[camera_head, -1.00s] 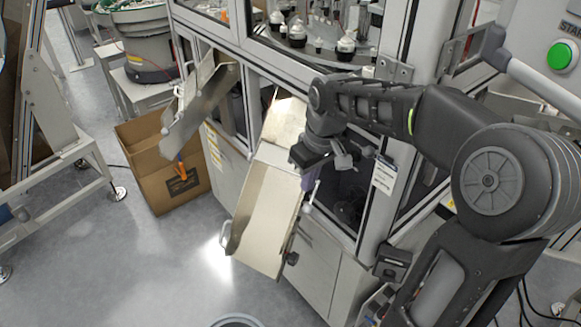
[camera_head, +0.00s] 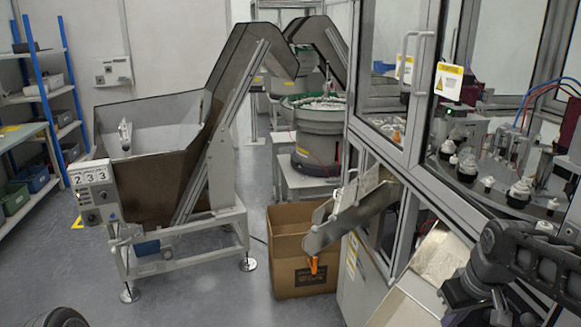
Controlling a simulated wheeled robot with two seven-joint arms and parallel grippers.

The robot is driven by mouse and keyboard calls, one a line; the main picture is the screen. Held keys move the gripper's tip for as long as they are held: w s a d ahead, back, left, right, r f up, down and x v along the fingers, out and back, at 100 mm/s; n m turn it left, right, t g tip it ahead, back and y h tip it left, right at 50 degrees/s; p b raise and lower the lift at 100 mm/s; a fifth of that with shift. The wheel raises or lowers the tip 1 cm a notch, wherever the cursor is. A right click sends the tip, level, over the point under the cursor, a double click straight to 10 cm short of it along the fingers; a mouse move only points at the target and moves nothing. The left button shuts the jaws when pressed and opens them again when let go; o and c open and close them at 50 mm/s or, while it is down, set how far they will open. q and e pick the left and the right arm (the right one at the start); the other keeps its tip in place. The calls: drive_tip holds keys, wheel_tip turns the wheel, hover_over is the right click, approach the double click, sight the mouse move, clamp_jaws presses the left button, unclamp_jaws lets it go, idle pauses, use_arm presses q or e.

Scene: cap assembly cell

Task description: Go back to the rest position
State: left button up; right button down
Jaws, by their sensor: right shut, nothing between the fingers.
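My right arm (camera_head: 535,255) reaches in from the lower right corner, dark grey and black. My right gripper (camera_head: 492,307) hangs at the bottom edge, in front of the machine's lower metal chute (camera_head: 438,255). It is shut and empty, and the frame's edge cuts off part of it. My left gripper is not in view.
The glazed assembly machine (camera_head: 402,155) fills the right side. A second chute (camera_head: 350,218) sticks out over an open cardboard box (camera_head: 302,277). A hopper with an inclined conveyor (camera_head: 150,185) stands at the left. The grey floor (camera_head: 200,295) between them is clear.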

drive_tip(key=w+a+f+m+t+y, duration=0.1)
drive_tip(key=w+a+f+t, duration=0.15)
drive_tip(key=a+f, duration=0.6)
drive_tip(key=w+a+f+m+t+y, duration=0.15)
drive_tip(key=w+a+f, duration=0.35)
drive_tip(key=f, duration=0.6)
drive_tip(key=s+a+f+g, duration=0.2)
drive_tip(key=s+a+f, duration=0.3)
drive_tip(key=s, duration=0.3)
drive_tip(key=s+a+f+g+y, duration=0.1)
drive_tip(key=s+a+f+g, duration=0.1)
drive_tip(key=s+a+f, duration=0.4)
drive_tip(key=s+a+f+g, duration=0.2)
drive_tip(key=s+a+f, duration=0.3)
drive_tip(key=s, duration=0.6)
wheel_tip(320, 180, down, 2)
drive_tip(key=shift+s+a+f+y, duration=0.15)
drive_tip(key=shift+s+y, duration=0.15)
drive_tip(key=shift+y, duration=0.05)
